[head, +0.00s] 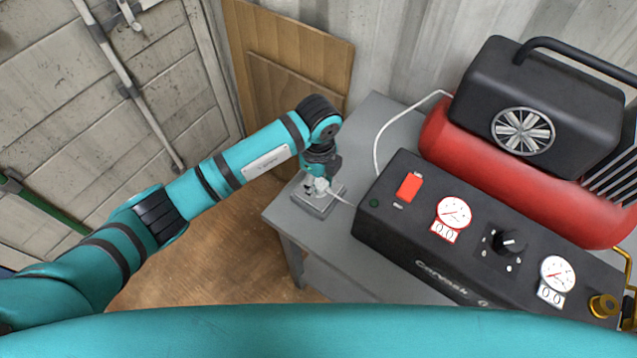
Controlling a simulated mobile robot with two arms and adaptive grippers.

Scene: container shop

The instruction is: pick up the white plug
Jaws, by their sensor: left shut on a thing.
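The white plug (320,185) shows small at the tip of my left gripper (317,180), above a grey socket box (316,205) on the left end of the grey table. The gripper points down and is shut on the plug. The fingers are small and partly hidden by the wrist, and I cannot tell whether the plug touches the box. A white cable (344,201) runs from the plug to the right, toward the black control panel. My right gripper is not in view.
A black control panel (430,265) with gauges and a red switch stands on the grey table (389,116). A red compressor tank (500,168) with a black motor housing sits behind it. Wooden boards (290,45) lean on the back wall. Wood floor (215,258) is clear at left.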

